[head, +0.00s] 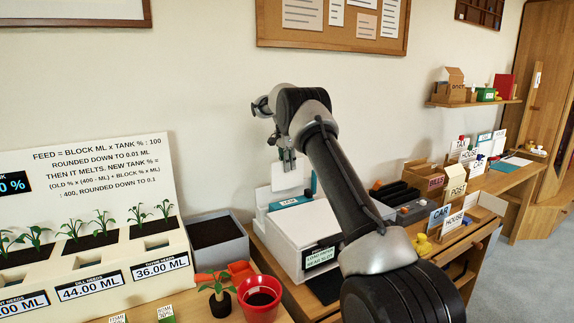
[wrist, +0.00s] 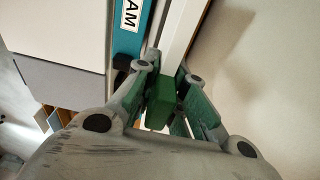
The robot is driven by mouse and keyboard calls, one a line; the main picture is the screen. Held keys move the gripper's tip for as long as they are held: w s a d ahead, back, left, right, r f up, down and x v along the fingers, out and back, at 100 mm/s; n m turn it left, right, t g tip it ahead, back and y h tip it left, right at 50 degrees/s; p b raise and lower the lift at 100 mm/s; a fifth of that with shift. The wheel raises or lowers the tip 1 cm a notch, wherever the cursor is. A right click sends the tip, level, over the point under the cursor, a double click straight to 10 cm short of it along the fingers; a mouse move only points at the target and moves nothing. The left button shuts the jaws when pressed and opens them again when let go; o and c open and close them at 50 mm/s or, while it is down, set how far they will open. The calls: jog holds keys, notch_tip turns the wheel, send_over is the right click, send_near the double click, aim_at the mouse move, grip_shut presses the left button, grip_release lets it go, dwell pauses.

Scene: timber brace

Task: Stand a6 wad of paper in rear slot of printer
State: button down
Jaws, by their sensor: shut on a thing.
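The white printer (head: 312,222) stands on the wooden desk, with a dark sign about loading paper on its front. A teal strip with lettering (head: 290,202) runs along its top rear; the strip also shows in the wrist view (wrist: 128,35). My gripper (head: 288,163) is above the printer's rear, pointing down, shut on a white wad of paper (head: 288,178) that hangs upright. In the wrist view my gripper (wrist: 170,95) has the white wad (wrist: 184,35) edge-on beyond its fingers, beside the teal strip. I cannot tell whether its lower edge is in the slot.
A grey bin (head: 218,240), a red pot (head: 260,297) and a potted seedling (head: 220,295) stand left of the printer. Black trays (head: 395,193) and card boxes (head: 425,175) are to its right. The wall (head: 205,110) is close behind.

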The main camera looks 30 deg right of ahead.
jog(key=shift+a, duration=0.1)
jog(key=shift+f, duration=2.35)
jog(key=shift+f, duration=0.1)
jog(key=shift+f, duration=0.3)
jog(key=shift+h, duration=0.4)
jog(key=c, duration=1.4)
grip_release()
jog(key=o, duration=0.5)
